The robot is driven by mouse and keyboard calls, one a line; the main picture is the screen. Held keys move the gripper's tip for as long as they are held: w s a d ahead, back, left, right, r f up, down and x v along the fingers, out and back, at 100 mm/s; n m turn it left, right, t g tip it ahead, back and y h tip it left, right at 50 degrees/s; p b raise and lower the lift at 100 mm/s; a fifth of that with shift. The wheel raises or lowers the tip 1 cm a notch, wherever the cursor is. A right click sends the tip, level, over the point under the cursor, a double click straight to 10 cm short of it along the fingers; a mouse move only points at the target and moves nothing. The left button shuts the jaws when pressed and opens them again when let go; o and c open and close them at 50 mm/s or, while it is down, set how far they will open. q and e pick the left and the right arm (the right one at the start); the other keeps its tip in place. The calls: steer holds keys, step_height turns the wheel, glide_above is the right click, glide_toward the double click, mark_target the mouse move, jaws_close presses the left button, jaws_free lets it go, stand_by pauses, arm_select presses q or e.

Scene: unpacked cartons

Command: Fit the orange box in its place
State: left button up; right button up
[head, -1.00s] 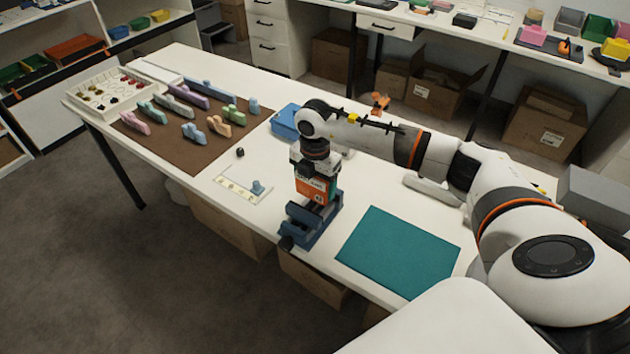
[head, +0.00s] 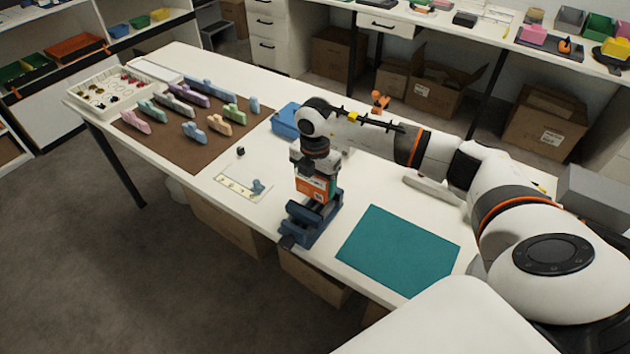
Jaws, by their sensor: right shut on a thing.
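The orange box (head: 311,188) has an orange face with a pale label and a dark upper part. My right gripper (head: 316,173) is shut on it from above. The box stands over a blue vise-like holder (head: 312,220) at the table's front edge. Its lower end is at the holder's jaws; I cannot tell whether it rests on the holder's bottom. My left gripper is not in view.
A teal mat (head: 398,250) lies right of the holder. A white strip with a small blue piece (head: 257,186) lies left of it. A blue box (head: 286,120) stands behind. A brown mat (head: 190,150) carries several pastel shapes. A white tray (head: 108,92) is far left.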

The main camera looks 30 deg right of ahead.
steer(key=shift+f, duration=0.15)
steer(key=shift+f+b, duration=1.85)
steer(key=shift+f, duration=0.65)
steer(key=o, duration=1.1)
step_height(320, 180, up, 12)
steer(key=shift+b, duration=0.6)
steer(key=shift+a, duration=0.1)
